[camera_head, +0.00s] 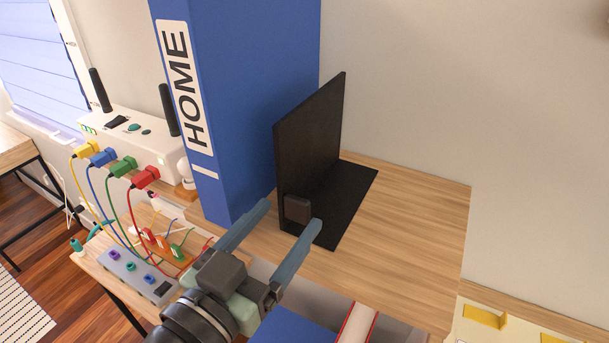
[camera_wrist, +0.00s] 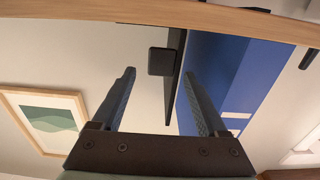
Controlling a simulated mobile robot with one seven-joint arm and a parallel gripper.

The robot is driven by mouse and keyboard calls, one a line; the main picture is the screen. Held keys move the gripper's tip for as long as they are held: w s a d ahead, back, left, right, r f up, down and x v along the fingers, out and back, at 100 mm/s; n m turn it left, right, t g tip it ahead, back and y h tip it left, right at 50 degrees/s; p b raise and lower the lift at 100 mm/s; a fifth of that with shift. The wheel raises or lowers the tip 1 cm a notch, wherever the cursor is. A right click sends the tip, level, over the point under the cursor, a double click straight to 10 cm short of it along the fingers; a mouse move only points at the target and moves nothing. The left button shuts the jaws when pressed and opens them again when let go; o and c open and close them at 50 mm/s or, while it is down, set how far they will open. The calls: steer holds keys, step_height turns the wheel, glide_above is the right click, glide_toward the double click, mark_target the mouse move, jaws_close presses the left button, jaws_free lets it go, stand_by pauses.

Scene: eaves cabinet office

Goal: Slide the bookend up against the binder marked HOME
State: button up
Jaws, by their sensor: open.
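The tall blue binder (camera_head: 245,90) stands upright with HOME on its white spine label. The black bookend (camera_head: 310,125) stands just to its right, its flat base (camera_head: 345,200) lying on the wooden shelf and reaching away from the binder. A narrow gap seems to show between upright plate and binder in the wrist view. A dark block (camera_head: 297,209) sticks out of the bookend's front edge. My gripper (camera_head: 292,213) is open, with its fingertips to either side of this block. In the wrist view the block (camera_wrist: 162,61) appears between and just beyond the fingers (camera_wrist: 160,73), apart from both.
The wooden shelf (camera_head: 415,215) is clear right of the bookend. A white router (camera_head: 130,135) with coloured cables stands left of the binder, above a grey box (camera_head: 135,275). Below right are a blue item (camera_head: 295,328) and a cream tray (camera_head: 520,325).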

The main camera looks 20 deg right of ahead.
mark_target(295, 205)
steer(key=p+x, duration=0.2)
steer(key=x, duration=0.4)
steer(key=shift+w+d+r, duration=0.1)
steer(key=shift+w, duration=0.05)
steer(key=shift+w+d+p, duration=0.3)
steer(key=shift+w+d, duration=0.1)
steer(key=shift+w, duration=0.05)
jaws_close()
